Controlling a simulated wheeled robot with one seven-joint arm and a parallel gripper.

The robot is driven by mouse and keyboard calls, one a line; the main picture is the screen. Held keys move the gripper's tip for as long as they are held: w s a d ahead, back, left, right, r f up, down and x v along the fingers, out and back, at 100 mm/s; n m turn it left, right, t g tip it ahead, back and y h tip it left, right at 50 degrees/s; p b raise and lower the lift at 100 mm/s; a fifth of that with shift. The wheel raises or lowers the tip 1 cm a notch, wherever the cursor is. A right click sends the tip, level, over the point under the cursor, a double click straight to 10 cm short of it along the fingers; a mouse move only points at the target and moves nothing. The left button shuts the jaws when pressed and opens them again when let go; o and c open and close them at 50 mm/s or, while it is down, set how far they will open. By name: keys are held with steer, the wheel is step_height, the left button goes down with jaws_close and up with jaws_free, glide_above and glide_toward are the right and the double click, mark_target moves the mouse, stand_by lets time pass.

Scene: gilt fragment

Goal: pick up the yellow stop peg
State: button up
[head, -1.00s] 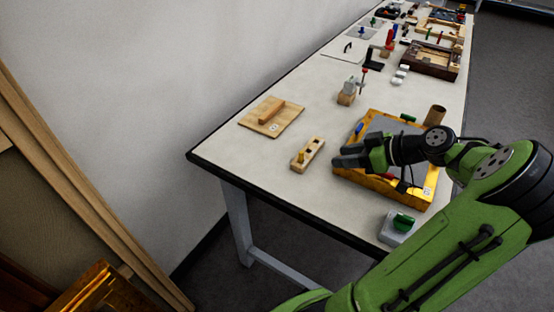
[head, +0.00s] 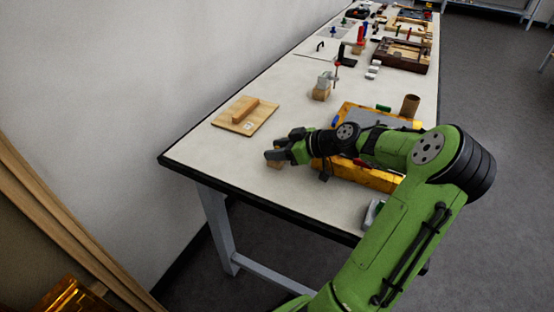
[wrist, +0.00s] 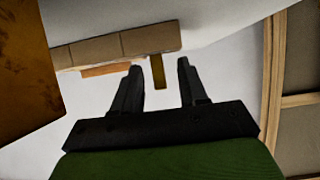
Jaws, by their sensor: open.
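The yellow stop peg (wrist: 158,72) shows in the wrist view as a short dark-yellow bar on the edge of a wooden block (wrist: 115,45). It lies between the lines of my two black fingers, close to the tips. My gripper (wrist: 159,64) is open, with nothing gripped. I cannot tell how far the peg reaches in between the fingers. In the head view my gripper (head: 270,154) is over the small wooden block near the table's front left, hiding most of the block and the peg.
A yellow tray (head: 370,176) stands right of my gripper, under my arm; its side fills the left of the wrist view (wrist: 25,70). A wooden board with a bar (head: 245,115) lies behind left. A clamp on a block (head: 322,92) stands farther back. Table is clear between.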

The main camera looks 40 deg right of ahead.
steer(key=shift+w+f, duration=0.15)
steer(key=shift+w, duration=0.05)
steer(key=shift+c, duration=0.3)
jaws_close()
